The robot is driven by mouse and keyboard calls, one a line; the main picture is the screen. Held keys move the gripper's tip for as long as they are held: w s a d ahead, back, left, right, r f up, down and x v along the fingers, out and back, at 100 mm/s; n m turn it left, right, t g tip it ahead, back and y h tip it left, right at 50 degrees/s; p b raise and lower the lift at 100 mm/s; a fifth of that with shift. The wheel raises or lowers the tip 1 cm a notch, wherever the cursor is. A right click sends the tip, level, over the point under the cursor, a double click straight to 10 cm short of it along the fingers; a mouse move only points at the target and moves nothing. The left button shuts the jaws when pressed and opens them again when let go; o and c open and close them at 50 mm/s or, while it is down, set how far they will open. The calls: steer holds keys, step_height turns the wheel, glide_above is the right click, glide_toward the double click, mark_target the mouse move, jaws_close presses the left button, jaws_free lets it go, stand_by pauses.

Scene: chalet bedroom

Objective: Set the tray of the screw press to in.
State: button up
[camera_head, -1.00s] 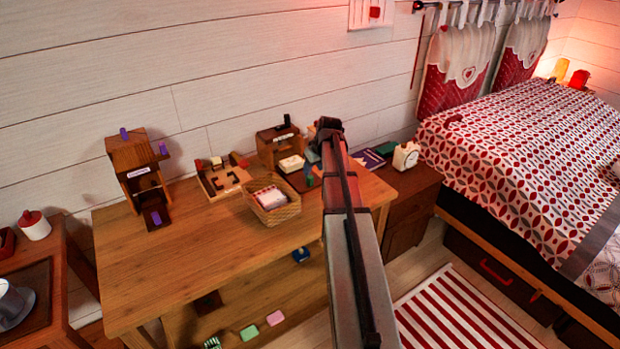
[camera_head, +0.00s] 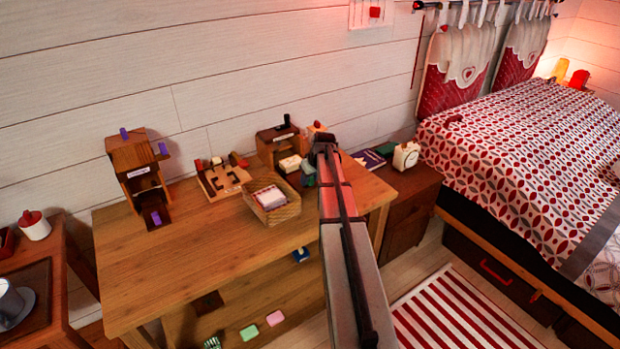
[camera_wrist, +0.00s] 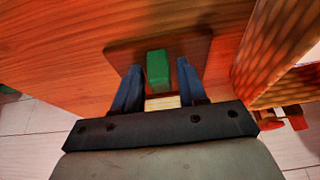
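The brown wooden box with a black piece on top (camera_head: 277,138), at the back of the table, looks like the screw press. In the wrist view a dark flat tray (camera_wrist: 118,50) with an upright green handle (camera_wrist: 158,70) lies on the wood surface. My gripper (camera_wrist: 159,66) is open, with one blue finger on each side of the green handle. Small gaps seem to show between the fingers and the handle. In the head view my arm hides most of the tray, and the gripper (camera_head: 308,173) shows only partly at the press's front right.
A woven basket (camera_head: 288,212) with white contents stands close in front of the press. A wooden puzzle-like board (camera_head: 213,185) and a tall wooden device with purple knobs (camera_head: 137,175) stand to the left. A nightstand with a white clock (camera_head: 406,156) is at right.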

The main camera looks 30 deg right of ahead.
mark_target(295, 164)
jaws_close()
stand_by(0.3)
steer(key=w, duration=1)
steer(key=shift+w, duration=0.3)
steer(key=shift+r, duration=0.1)
steer(key=shift+o, duration=0.9)
jaws_free()
